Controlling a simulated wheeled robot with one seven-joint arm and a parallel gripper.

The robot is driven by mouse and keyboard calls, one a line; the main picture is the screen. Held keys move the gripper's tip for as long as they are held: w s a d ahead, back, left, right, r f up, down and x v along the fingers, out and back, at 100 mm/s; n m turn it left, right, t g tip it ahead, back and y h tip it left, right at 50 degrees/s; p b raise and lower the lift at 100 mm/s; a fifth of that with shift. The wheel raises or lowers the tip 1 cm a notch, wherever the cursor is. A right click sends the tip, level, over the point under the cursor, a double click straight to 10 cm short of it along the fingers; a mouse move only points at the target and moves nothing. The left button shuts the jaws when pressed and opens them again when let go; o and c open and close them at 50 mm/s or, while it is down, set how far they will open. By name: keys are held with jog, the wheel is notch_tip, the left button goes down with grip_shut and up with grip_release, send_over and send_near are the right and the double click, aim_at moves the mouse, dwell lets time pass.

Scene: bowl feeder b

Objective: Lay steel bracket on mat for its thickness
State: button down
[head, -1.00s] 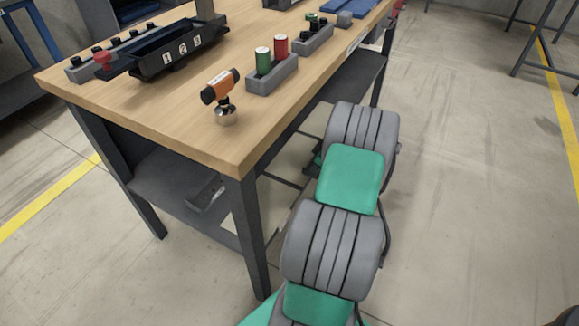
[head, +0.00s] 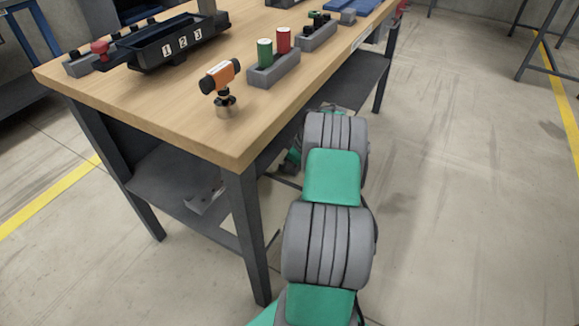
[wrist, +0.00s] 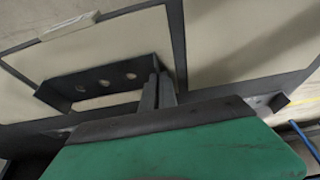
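The steel bracket (wrist: 88,82) shows in the wrist view as a dark strip with several round holes, left of the fingers. My gripper (wrist: 158,88) has its two grey fingers close together at the bracket's right end, and they look shut on its thin edge. The contact itself is dark and small. In the head view my arm reaches down beside the table and the gripper is hidden behind the arm and table edge. I cannot pick out the mat for certain.
The wooden table (head: 150,105) carries an orange and black device (head: 220,77), a grey holder (head: 274,70) with green and red cylinders, and a black numbered tray (head: 170,45). A grey piece (head: 205,200) lies on the lower shelf.

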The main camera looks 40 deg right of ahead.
jog(key=c, duration=1.7)
grip_release()
jog(key=shift+f, duration=0.1)
jog(key=p+v, duration=0.3)
jog(key=v, duration=0.9)
jog(key=shift+s, duration=0.1)
